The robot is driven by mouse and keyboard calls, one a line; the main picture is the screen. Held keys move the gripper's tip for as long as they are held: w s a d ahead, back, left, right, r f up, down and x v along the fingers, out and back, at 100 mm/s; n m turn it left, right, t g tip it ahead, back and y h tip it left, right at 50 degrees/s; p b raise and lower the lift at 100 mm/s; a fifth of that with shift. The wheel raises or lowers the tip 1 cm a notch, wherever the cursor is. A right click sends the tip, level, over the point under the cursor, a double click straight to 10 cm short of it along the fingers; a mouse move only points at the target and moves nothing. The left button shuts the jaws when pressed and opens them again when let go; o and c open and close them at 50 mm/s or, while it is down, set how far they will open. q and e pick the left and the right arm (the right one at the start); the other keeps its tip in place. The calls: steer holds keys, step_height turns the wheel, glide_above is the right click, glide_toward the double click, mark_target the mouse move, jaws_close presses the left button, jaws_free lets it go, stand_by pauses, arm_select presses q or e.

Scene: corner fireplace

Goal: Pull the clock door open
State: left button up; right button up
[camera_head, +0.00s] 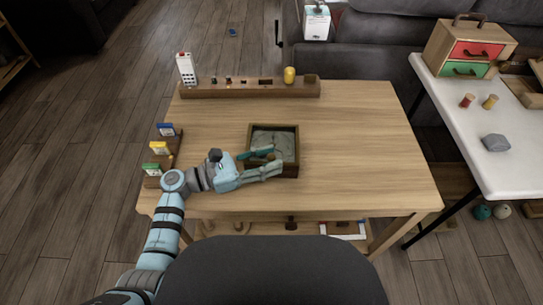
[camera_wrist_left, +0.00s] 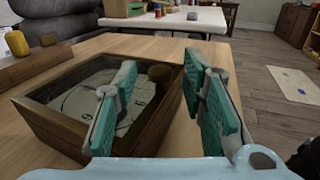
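The clock (camera_head: 297,150) is a square dark-wood box with a grey face, lying on the wooden table. In the left wrist view its frame (camera_wrist_left: 38,118) fills the left side, and a round brown knob (camera_wrist_left: 160,73) shows between my fingers, past their tips. My left gripper (camera_head: 265,160) reaches over the clock's near left part. In the left wrist view its teal fingers (camera_wrist_left: 161,62) are apart, one over the face and the other outside the right wall. I cannot tell whether either touches the clock. The door looks closed. My right gripper is not in view.
A wooden rail (camera_head: 250,89) with a yellow object (camera_head: 290,75) runs along the table's back. A rack of coloured boxes (camera_head: 160,148) stands at the left edge. The table's right part is clear. A white table (camera_head: 470,125) with a drawer box stands farther right.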

arm_select(q)
steer(key=shift+w+d, duration=0.2)
steer(key=shift+d, duration=0.4)
steer(key=shift+c, duration=0.4)
jaws_close()
